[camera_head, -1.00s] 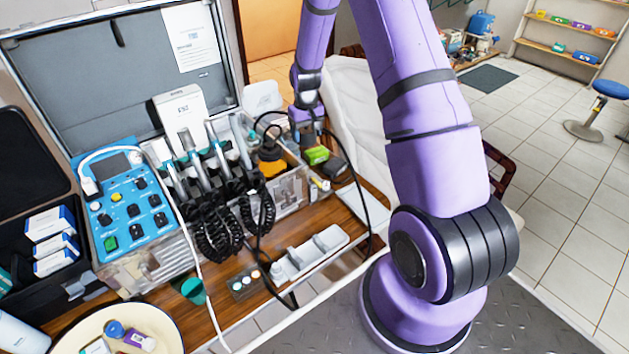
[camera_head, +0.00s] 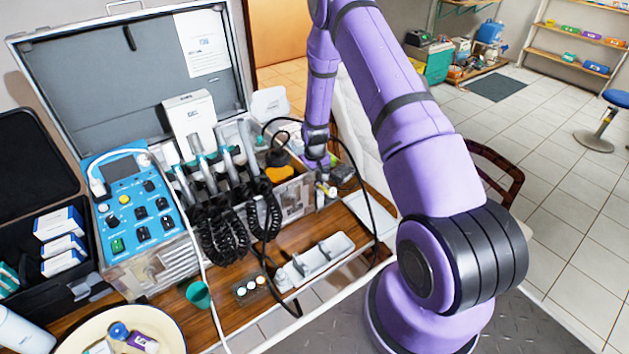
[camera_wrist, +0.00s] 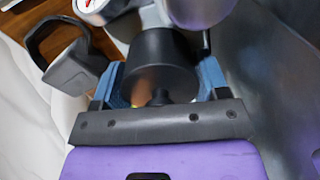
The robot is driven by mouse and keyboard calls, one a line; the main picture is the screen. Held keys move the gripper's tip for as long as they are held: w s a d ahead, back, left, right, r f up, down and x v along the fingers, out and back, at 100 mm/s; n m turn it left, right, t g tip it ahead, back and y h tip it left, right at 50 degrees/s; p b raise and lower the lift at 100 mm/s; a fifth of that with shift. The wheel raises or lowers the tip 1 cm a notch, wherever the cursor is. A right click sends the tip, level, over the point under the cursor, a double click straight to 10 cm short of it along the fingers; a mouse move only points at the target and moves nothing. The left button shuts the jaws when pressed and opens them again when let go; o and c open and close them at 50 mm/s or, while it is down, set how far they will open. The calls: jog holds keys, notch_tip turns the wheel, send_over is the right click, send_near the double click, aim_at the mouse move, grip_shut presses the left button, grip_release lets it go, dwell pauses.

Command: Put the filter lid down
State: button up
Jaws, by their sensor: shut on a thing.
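My gripper (camera_wrist: 158,76) has blue fingers on both sides of a black, rounded, tapering part, which looks like the filter lid (camera_wrist: 156,55). The gripper is shut on it. In the head view my gripper (camera_head: 321,166) is low at the right end of the open dental case, and the lid cannot be made out there. In the wrist view, a grey cylindrical body (camera_wrist: 200,10) shows just beyond the lid. I cannot tell whether the lid touches it.
A dark open holder (camera_wrist: 72,62) is left of the lid in the wrist view. The dental case (camera_head: 160,270) with handpieces and a blue panel (camera_head: 140,212) stands left of my arm. A black cable (camera_head: 372,195) loops close by. A white tray (camera_head: 318,258) lies in front.

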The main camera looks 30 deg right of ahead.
jog(key=shift+f, duration=0.85)
jog(key=shift+f, duration=0.15)
jog(key=o, duration=0.6)
